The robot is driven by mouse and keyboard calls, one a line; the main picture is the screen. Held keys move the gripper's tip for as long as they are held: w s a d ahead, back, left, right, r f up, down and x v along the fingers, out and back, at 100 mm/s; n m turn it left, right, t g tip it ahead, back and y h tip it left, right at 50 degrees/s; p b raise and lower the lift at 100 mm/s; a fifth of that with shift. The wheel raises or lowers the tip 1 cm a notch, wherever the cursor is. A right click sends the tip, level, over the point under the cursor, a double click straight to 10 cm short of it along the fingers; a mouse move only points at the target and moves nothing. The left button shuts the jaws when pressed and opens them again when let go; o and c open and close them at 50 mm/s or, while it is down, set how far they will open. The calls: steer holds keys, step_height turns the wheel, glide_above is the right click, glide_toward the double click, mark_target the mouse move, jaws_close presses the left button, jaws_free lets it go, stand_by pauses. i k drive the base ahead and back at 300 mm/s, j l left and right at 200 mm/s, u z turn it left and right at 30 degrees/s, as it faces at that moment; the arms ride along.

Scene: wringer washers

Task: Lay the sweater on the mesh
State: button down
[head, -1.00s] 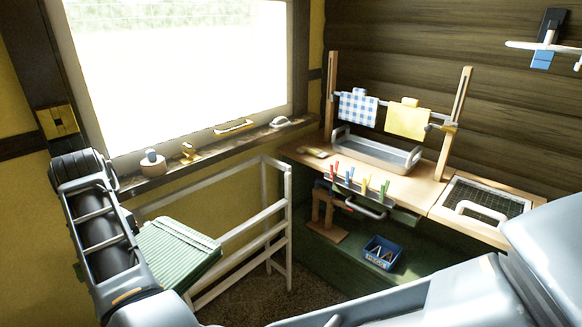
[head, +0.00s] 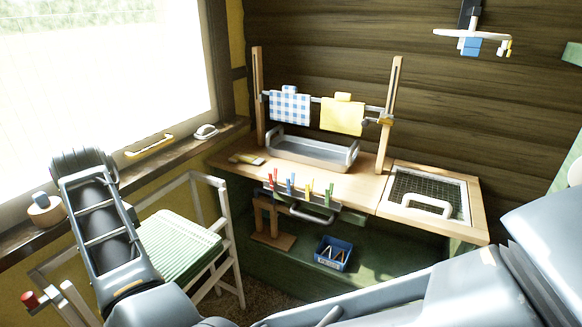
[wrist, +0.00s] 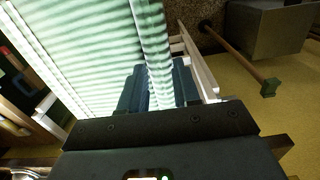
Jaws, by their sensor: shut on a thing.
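The sweater is a pale green, ribbed, folded piece at the left of the head view (head: 178,245). It also fills the upper left of the wrist view (wrist: 85,50). My gripper (wrist: 155,88) is shut on the sweater's folded edge and holds it in the air, near a white rack. In the head view my arm and the sweater hide the fingers. The sweater is well left of the mesh.
A white rack (head: 232,245) stands beside the sweater. On the bench are a grey metal tray (head: 312,155), two posts with a bar holding a checked cloth (head: 289,107) and a yellow cloth (head: 342,117), and coloured pegs (head: 291,184) along the front. A blue box (head: 333,254) sits below.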

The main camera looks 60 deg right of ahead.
mark_target(427, 187)
steer(key=j+z, duration=0.1)
steer(key=z, duration=0.4)
steer(key=i+j+z, duration=0.1)
steer(key=z, duration=0.4)
steer(key=j+z, duration=0.2)
steer(key=z, duration=0.3)
steer(key=i+l+z, duration=0.1)
steer(key=z, duration=0.3)
steer(key=i+z, duration=0.25)
steer(key=z, duration=0.2)
steer(key=i+l, duration=0.1)
steer(key=i, duration=0.15)
